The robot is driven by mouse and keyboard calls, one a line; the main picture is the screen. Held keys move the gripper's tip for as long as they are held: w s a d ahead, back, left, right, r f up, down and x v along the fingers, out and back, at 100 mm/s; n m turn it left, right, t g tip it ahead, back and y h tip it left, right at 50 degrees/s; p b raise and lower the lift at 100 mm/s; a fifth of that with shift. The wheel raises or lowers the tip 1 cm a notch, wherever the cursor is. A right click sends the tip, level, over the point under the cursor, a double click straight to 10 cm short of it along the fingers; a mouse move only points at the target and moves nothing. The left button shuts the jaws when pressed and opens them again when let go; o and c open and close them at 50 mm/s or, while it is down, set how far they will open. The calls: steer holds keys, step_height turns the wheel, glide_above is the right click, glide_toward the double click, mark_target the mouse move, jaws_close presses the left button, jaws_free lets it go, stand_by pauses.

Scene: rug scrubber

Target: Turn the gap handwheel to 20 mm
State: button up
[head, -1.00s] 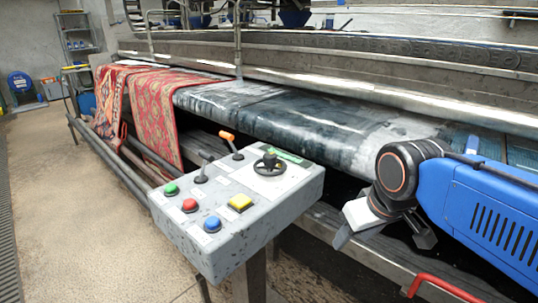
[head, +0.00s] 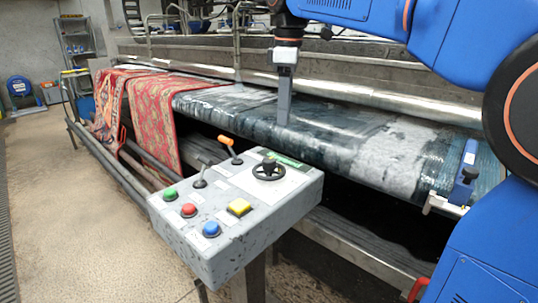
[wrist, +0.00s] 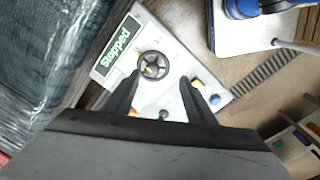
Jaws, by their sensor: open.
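The gap handwheel (head: 268,170) is a small black spoked wheel on top of the grey control box (head: 215,245), near its back right. In the wrist view the handwheel (wrist: 153,66) lies ahead of the fingertips and roughly between them. My gripper (head: 284,120) points down, above and behind the handwheel in the head view, apart from it. In the wrist view my gripper (wrist: 160,82) has its two dark fingers spread and empty. No gap reading in mm is legible.
A green display (wrist: 115,46) reads "Stopped". Green (head: 169,192), red (head: 189,210), blue (head: 211,228) and yellow (head: 239,207) buttons, a black lever (head: 201,178) and an orange-handled lever (head: 228,146) share the box. A red rug (head: 155,108) hangs over the machine's edge.

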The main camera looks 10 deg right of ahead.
mark_target(269, 159)
steer(key=w+a+r+n, duration=0.2)
steer(key=w+a, duration=0.1)
steer(key=w, duration=0.1)
steer(key=shift+g, duration=0.4)
step_height(269, 159, down, 17)
steer(key=shift+a+f, duration=0.1)
steer(key=c, duration=1.1)
